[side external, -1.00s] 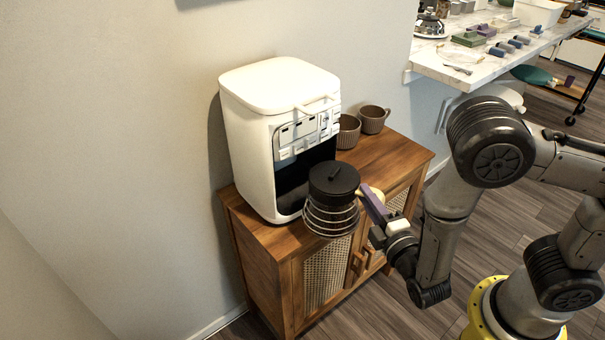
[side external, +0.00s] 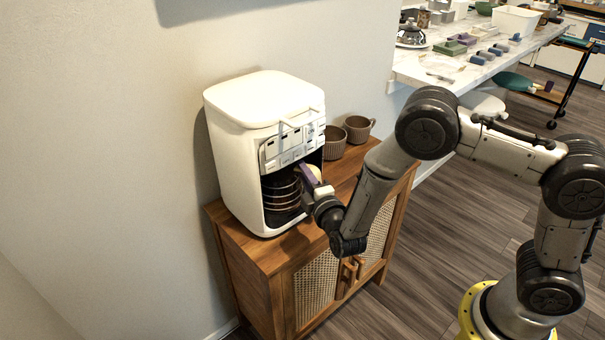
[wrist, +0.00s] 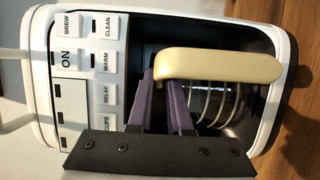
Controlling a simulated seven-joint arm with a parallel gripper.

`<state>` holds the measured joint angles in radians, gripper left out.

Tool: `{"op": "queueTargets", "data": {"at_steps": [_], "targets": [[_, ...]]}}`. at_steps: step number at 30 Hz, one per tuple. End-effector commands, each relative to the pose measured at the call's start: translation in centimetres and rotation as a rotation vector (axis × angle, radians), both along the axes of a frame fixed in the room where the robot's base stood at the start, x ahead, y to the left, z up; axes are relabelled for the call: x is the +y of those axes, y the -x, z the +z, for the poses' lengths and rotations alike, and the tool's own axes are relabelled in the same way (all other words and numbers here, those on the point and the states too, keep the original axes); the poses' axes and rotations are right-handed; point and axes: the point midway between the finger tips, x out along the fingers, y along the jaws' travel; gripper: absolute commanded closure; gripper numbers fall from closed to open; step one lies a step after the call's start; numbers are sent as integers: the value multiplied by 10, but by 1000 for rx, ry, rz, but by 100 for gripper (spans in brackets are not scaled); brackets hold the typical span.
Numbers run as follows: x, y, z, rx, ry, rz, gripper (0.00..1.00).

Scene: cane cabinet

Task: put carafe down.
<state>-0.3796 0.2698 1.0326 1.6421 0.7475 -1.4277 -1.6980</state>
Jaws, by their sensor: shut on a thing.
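The carafe (side external: 283,196), dark with metal rings around its body, is inside the open bay of the white coffee maker (side external: 246,150). In the wrist view its cream handle (wrist: 215,64) lies across my gripper's purple fingers, and part of its ringed glass body (wrist: 220,105) shows behind. My gripper (side external: 308,180) is shut on the carafe's handle at the front of the bay; its fingers also show in the wrist view (wrist: 165,95). The carafe's base is mostly hidden, so I cannot tell whether it touches the bay floor.
The coffee maker stands on a wooden cane-front cabinet (side external: 272,254). Two brown ribbed mugs, one nearer (side external: 334,143) and one farther (side external: 358,129), stand right of the machine. A wall is behind. A marble counter (side external: 440,70) with several items is at the back right.

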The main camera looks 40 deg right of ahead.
Motion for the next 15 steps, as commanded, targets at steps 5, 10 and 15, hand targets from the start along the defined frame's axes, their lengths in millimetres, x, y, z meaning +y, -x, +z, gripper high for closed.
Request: {"op": "queueTargets", "data": {"at_steps": [5,10,15], "targets": [[0,-9,-3,-8,1,-2,100],[0,-9,-2,-10,-1,-1,100],[0,-9,-5,-9,-1,-1,100]]}}
